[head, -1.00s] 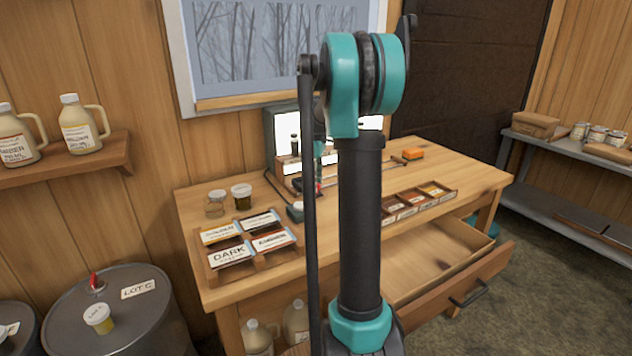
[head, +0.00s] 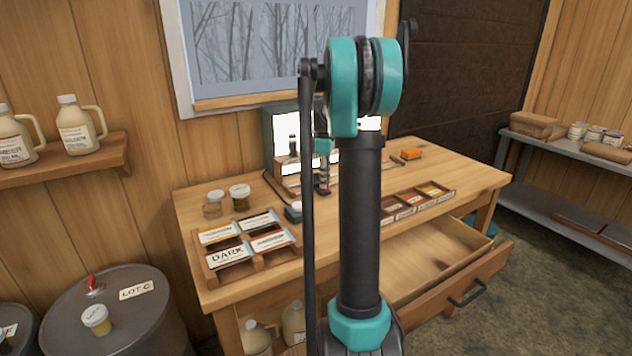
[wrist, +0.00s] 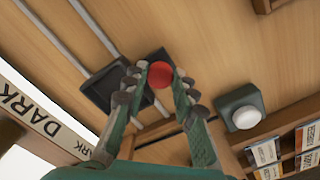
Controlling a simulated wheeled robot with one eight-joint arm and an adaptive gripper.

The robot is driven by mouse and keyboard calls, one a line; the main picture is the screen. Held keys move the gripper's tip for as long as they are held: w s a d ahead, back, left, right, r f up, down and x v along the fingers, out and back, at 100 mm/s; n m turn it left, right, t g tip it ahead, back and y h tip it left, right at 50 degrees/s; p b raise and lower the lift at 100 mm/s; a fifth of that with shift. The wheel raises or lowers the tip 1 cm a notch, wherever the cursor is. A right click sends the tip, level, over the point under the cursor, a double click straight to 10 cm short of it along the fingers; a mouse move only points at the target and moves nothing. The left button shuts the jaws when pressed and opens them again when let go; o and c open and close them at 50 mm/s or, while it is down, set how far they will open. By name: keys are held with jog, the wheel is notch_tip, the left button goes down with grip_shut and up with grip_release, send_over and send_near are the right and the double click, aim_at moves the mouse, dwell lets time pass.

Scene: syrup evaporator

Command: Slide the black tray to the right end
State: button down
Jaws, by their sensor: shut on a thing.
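The black tray (wrist: 102,90) lies by the two grey rails (wrist: 95,25) on the wooden bench. A round red knob (wrist: 160,75) stands at the tray in the wrist view. My gripper (wrist: 159,78) has its fingers shut on the red knob from both sides. In the head view my gripper (head: 323,188) is low over the bench in front of the lit panel, and my arm hides part of the rails. The fingers cover part of the tray. The tray itself is too small to make out in the head view.
A grey box with a white button (wrist: 242,110) sits close beside my gripper. A card rack (head: 235,268) and jars (head: 240,196) stand at the left. An orange block (head: 412,154) lies at the back right. The drawer (head: 440,290) is open at the front.

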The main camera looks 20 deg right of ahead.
jog(key=w+d, duration=0.2)
jog(key=d, duration=1)
jog(key=w+d, duration=0.2)
jog(key=d, duration=0.9)
jog(key=w+d, duration=0.3)
jog(key=d, duration=0.9)
jog(key=shift+d, duration=0.35)
jog(key=c, duration=1.2)
grip_release()
jog(key=shift+d, duration=0.1)
jog(key=shift+r, duration=6.05)
